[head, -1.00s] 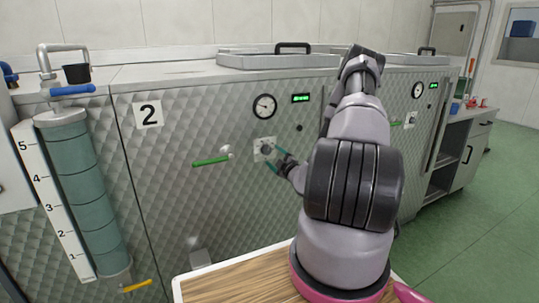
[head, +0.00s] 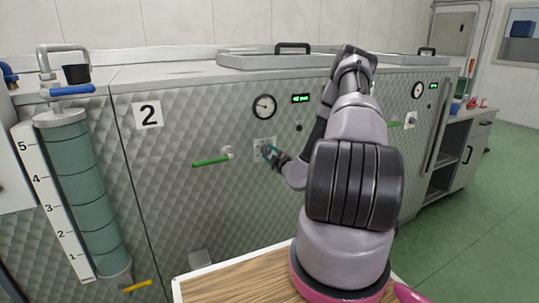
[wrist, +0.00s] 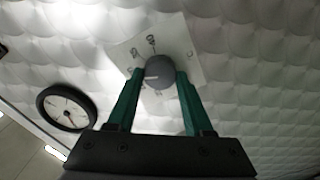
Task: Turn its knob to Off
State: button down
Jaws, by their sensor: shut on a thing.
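The knob (wrist: 160,72) is round and grey with a pale pointer line, on a white square plate (wrist: 187,50) with small marks around it. In the wrist view the pointer line lies toward the left side of the knob; the marks are too small to read surely. My gripper (wrist: 158,84) has its two green fingers on either side of the knob, shut on it. In the head view my gripper (head: 268,151) is at the plate (head: 260,143) on the front of the machine marked 2, and hides most of the knob.
A green-handled lever (head: 211,161) sticks out left of the plate. A round gauge (head: 264,106) and a green display (head: 300,99) are above it. A wooden-topped surface (head: 230,287) lies below my arm. A sight tube (head: 85,190) stands at left.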

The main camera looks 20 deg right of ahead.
jog(key=n, duration=1.3)
jog(key=shift+f+n, duration=0.1)
jog(key=shift+n, duration=0.2)
jog(key=n, duration=1)
jog(key=shift+n, duration=2.3)
